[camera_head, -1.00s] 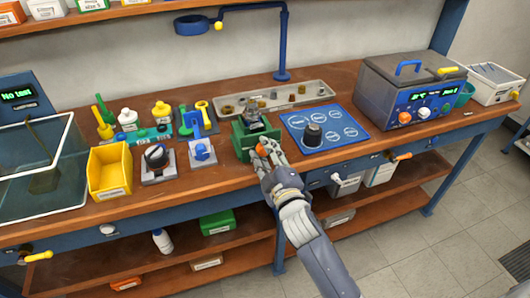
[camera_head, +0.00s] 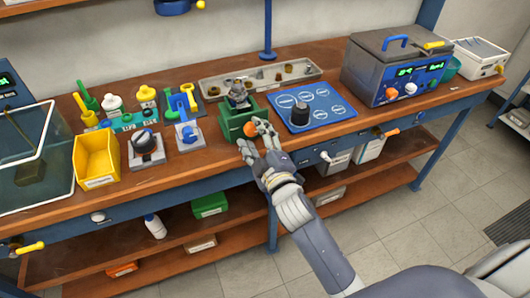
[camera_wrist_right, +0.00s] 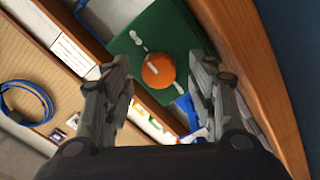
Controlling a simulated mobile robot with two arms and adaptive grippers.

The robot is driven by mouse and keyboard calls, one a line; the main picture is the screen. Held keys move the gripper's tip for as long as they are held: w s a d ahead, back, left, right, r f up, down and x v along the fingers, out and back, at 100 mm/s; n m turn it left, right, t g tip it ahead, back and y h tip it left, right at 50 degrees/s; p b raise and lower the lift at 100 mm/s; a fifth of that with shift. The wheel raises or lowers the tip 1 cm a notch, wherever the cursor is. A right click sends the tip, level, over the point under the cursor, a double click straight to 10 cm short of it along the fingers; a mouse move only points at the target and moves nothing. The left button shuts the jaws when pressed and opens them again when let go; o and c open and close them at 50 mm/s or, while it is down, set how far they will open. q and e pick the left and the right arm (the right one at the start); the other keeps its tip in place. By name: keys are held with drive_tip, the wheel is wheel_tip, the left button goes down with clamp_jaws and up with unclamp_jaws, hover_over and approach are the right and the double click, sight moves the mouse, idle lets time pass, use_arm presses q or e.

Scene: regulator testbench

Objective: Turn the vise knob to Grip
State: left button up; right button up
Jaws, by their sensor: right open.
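The green vise (camera_head: 232,124) stands at the bench's front edge with a grey metal part (camera_head: 239,97) held in its top. Its round orange knob (camera_head: 250,128) is on the front face. In the right wrist view the knob (camera_wrist_right: 158,70) shows a short white pointer line, and small white labels on the green face (camera_wrist_right: 148,34) are too small to read. My right gripper (camera_head: 254,135) is open in front of the knob. In the wrist view its fingers (camera_wrist_right: 160,78) are spread on either side of the knob, with gaps showing. My left gripper is not in view.
A grey parts tray (camera_head: 215,89) is behind. A blue fixture (camera_head: 187,131) and a yellow bin (camera_head: 97,158) stand left. The floor in front is clear.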

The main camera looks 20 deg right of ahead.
drive_tip(key=s, duration=1)
drive_tip(key=shift+s+d, duration=0.2)
drive_tip(key=shift+s, duration=0.1)
wheel_tip(320, 180, down, 23)
drive_tip(key=s+a+m+g, duration=0.1)
drive_tip(key=s+m+g, duration=0.1)
drive_tip(key=g, duration=0.3)
drive_tip(key=s+f+m+g, duration=0.15)
drive_tip(key=s+f, duration=0.25)
drive_tip(key=f, duration=0.4)
drive_tip(key=s+f+m+g, duration=0.1)
drive_tip(key=s+f+g, duration=0.25)
drive_tip(key=f, duration=0.55)
drive_tip(key=s+d+f+m+g, duration=0.2)
drive_tip(key=s+f, duration=0.7)
drive_tip(key=s, duration=0.6)
drive_tip(key=s+d+f+m+g, duration=0.2)
drive_tip(key=s+d+f+g, duration=0.3)
drive_tip(key=s+f, duration=0.5)
drive_tip(key=s, duration=0.4)
drive_tip(key=shift+s+h, duration=0.3)
drive_tip(key=shift+s, duration=0.1)
